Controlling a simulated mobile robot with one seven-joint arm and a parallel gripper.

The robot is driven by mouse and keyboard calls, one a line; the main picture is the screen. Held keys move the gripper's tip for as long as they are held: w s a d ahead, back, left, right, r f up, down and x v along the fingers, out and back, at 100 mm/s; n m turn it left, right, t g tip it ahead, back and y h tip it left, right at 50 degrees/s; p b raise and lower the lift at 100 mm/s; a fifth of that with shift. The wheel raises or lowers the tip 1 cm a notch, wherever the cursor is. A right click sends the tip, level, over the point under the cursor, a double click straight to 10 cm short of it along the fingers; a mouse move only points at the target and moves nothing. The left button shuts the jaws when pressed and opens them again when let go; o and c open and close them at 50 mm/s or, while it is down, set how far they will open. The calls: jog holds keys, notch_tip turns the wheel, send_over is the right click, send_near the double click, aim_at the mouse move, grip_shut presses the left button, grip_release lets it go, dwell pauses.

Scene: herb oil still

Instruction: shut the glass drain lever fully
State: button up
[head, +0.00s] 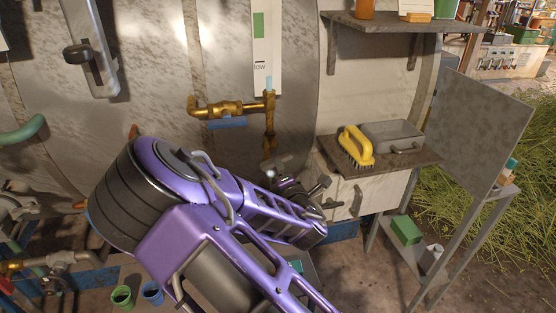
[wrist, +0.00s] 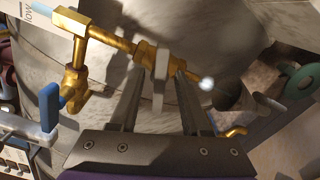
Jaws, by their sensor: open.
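The glass drain lever (wrist: 160,82) is a short grey bar on the brass drain valve (wrist: 148,54). In the wrist view it stands at a steep angle across the brass pipe. My gripper (wrist: 158,68) is open, with one finger on each side of the lever. I cannot tell whether either finger touches it. A pale bright spot shows by the drain's outlet end. In the head view the brass drain pipe (head: 268,130) hangs below the sight glass (head: 268,82). My arm hides much of the area around the lever there.
A second brass valve (head: 225,107) with a blue lever (head: 227,123) lies left of the drain; its lever runs along its pipe. A shelf (head: 425,157) with a yellow brush (head: 356,146) and a grey box (head: 392,135) stands close on the right. The still's metal wall (head: 155,60) is behind.

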jog(key=shift+c, duration=0.4)
grip_shut()
jog(key=shift+m+b, duration=0.8)
jog(key=shift+m, duration=1.6)
jog(key=shift+o, duration=0.4)
grip_release()
jog(key=shift+s+f, duration=0.1)
jog(key=shift+s, duration=0.05)
